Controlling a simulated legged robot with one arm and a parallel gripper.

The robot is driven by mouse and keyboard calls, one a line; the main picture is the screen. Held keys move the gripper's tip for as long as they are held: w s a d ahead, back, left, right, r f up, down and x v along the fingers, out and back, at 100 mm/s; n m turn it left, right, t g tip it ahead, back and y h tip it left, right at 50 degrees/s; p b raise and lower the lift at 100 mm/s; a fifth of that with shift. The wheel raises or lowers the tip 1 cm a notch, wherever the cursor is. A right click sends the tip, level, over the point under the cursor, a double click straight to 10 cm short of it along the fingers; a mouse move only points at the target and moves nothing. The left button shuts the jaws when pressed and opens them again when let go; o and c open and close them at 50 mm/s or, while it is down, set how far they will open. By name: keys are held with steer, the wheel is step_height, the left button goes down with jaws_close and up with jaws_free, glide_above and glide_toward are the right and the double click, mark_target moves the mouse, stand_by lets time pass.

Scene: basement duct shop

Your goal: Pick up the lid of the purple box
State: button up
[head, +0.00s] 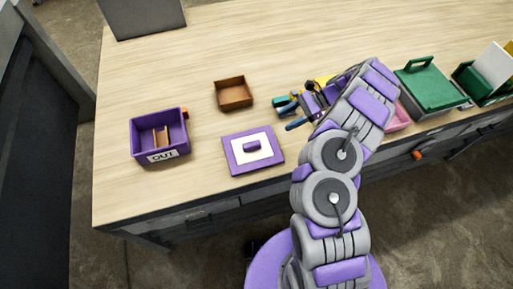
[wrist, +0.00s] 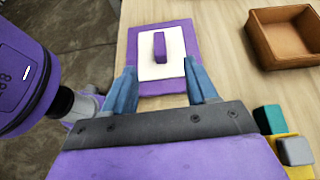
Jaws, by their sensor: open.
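The purple box (head: 158,148) stands open on the table at the left, with an OUT label on its front and a light brown piece inside. A flat purple lid (head: 235,160) with a white panel and a raised purple handle (head: 252,147) lies on the table to the right of the box, apart from it. The wrist view shows the lid (wrist: 139,35) and its handle (wrist: 159,46) upright in the picture, ahead of my fingers. My gripper (head: 288,116) is open and empty, to the upper right of the lid; its blue fingers (wrist: 158,72) appear near the lid's lower edge, without clear contact.
A brown open tray (head: 233,94) sits behind the lid. A yellow item (wrist: 293,150) with teal and grey blocks is near my gripper. A green lidded box (head: 432,87) and a pink item (head: 399,119) are to the right. The table's front edge is close to the lid.

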steer(key=b, duration=0.2)
glide_toward(253, 143)
steer(key=x, duration=0.5)
steer(key=shift+w+a+r, duration=0.1)
steer(key=shift+a+r, duration=0.05)
steer(key=shift+a, duration=0.2)
steer(key=shift+d+f+b+x, duration=0.15)
steer(key=shift+b+x, duration=0.35)
steer(key=shift+x, duration=0.85)
steer(key=shift+d+f+b+x, duration=0.15)
steer(key=shift+b+x, duration=0.3)
steer(key=shift+x, duration=0.85)
jaws_close()
